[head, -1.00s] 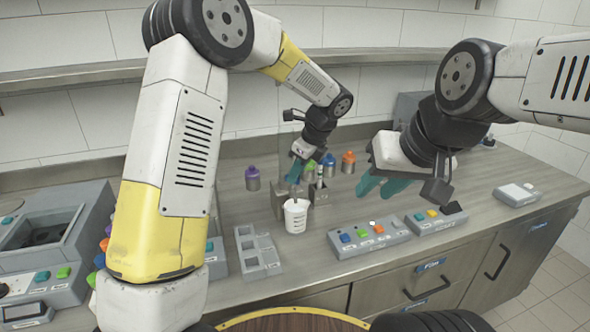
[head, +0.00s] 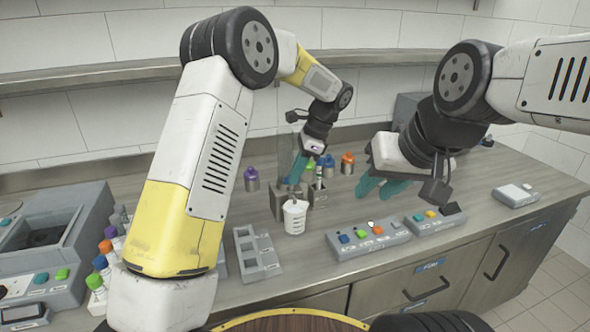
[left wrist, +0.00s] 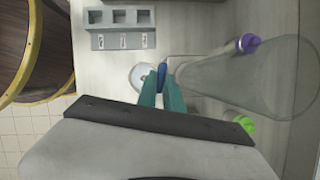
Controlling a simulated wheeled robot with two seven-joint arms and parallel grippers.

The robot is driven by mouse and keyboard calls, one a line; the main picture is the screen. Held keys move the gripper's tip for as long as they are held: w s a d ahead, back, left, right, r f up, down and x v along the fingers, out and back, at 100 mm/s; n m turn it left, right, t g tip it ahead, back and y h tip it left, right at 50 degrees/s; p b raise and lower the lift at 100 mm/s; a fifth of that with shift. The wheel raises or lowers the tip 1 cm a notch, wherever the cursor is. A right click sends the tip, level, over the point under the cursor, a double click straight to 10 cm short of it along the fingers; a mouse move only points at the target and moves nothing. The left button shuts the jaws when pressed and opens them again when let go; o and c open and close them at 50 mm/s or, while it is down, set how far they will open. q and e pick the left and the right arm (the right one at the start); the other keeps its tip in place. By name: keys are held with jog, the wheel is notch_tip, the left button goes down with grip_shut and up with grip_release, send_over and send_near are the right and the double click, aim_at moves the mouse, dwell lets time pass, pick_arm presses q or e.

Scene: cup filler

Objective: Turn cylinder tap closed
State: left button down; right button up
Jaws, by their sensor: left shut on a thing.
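A transparent cylinder (left wrist: 245,80) shows on the right of the left wrist view, with a small blue tap handle (left wrist: 162,74) at its narrow end. My left gripper (left wrist: 161,88) is shut on the blue tap handle. In the head view my left gripper (head: 297,173) is above and behind a white cup (head: 295,216), and its fingers partly hide the tap. The cup (left wrist: 141,77) is beside the handle in the left wrist view. My right gripper (head: 379,190) hangs over the counter, right of the cup, with its fingers apart and empty.
A grey rack with square holes (head: 257,250) is left of the cup. Button panels (head: 368,238) are to its right. Purple (head: 251,178) and orange (head: 348,163) capped bottles flank the tap area.

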pick_arm(q)
jog(key=shift+d, duration=0.1)
dwell(0.3)
jog(key=c, duration=1.5)
grip_release()
jog(key=shift+v, duration=3.85)
